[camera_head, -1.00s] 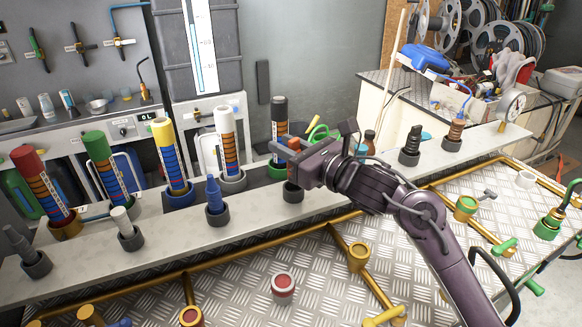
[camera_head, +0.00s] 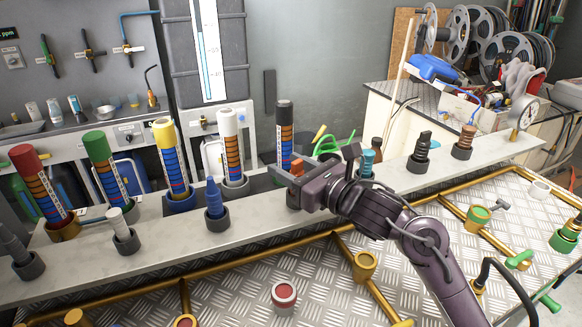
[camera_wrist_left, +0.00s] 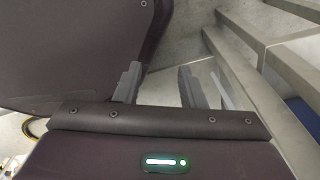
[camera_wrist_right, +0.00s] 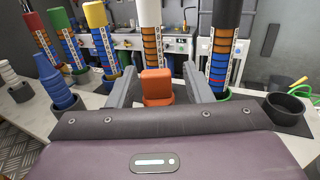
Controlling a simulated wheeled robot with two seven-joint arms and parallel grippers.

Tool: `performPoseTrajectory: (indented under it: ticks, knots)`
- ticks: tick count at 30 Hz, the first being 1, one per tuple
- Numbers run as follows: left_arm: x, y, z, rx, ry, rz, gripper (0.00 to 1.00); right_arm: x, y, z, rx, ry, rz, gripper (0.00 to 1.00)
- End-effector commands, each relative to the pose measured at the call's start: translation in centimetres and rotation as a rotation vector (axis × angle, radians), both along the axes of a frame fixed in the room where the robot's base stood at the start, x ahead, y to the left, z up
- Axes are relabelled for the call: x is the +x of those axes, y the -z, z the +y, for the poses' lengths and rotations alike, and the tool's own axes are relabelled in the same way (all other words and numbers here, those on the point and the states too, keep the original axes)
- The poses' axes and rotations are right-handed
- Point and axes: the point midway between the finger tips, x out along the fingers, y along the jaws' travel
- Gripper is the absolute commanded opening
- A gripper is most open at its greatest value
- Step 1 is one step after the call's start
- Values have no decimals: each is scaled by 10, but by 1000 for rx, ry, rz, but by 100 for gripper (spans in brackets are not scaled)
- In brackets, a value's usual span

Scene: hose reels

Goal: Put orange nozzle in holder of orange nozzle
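The orange nozzle (camera_head: 296,168) stands upright between the fingers of my right gripper (camera_head: 290,170). In the right wrist view the orange nozzle (camera_wrist_right: 157,88) is between the two fingers, with a narrow gap on each side, so the right gripper (camera_wrist_right: 162,80) looks open around it. My left gripper (camera_wrist_left: 158,85) shows only in the left wrist view, open and empty.
A blue nozzle (camera_head: 214,198) stands in a holder to the left. An empty dark cup (camera_wrist_right: 285,106) is to the right in the right wrist view.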

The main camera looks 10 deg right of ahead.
Motion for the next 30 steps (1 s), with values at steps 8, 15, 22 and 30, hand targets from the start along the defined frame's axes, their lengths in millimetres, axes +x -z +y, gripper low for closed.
performPoseTrajectory:
  ticks: [8,15,22,30]
  knots:
    - [0,-9,0,0,0,0,36,0,-7,0,1,0,2,46]
    - [1,11,0,0,0,-2,36,-40,2,-28,-7,2,0,46]
    - [1,24,0,0,0,-2,36,-81,1,-53,-5,0,2,46]
    - [1,29,0,0,0,-1,36,-99,-2,-65,-1,-1,0,46]
